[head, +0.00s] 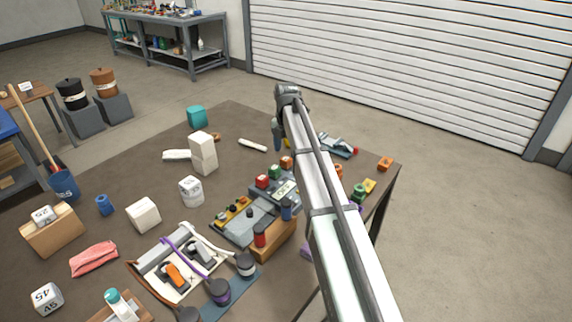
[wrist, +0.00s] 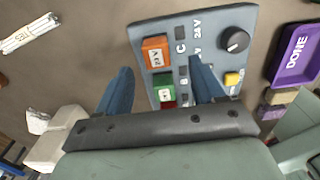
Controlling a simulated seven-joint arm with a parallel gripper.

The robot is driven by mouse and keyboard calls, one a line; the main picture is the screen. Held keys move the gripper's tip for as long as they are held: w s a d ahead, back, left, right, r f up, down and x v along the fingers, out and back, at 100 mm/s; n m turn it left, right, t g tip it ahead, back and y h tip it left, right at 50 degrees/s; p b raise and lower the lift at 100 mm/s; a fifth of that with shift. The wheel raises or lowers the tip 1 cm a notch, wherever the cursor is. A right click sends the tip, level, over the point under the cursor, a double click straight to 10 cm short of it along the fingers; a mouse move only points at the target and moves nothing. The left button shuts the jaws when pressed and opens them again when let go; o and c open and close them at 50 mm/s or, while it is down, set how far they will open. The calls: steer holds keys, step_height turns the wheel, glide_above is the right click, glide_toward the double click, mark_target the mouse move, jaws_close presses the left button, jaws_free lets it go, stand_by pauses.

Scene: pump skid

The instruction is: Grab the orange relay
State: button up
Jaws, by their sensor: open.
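The orange relay (wrist: 156,54) is a small orange block with a pale label reading 24V. It sits at the upper left of a grey panel (wrist: 172,24) in the wrist view. It also shows in the head view (head: 286,162), left of my arm. My gripper (wrist: 160,66) is open and empty over the panel. Its two blue fingers lie to the left and right, and the relay shows between and just beyond their tips. I cannot tell the height left between them. In the head view a blue finger of my gripper (head: 277,135) hangs behind the relay.
A green relay (wrist: 163,82) and a red one (wrist: 168,104) stand in line with the orange one. A black knob (wrist: 235,40) and a yellow button (wrist: 233,78) are to the right. A purple DONE tray (wrist: 297,55) lies farther right. White blocks (head: 203,153) stand left.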

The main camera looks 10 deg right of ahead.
mark_target(286, 158)
steer(key=shift+w+f, duration=0.15)
steer(key=shift+f, duration=1.3)
steer(key=shift+w+f, duration=0.1)
steer(key=shift+f, duration=1.35)
steer(key=c, duration=1.1)
steer(key=shift+r, duration=0.1)
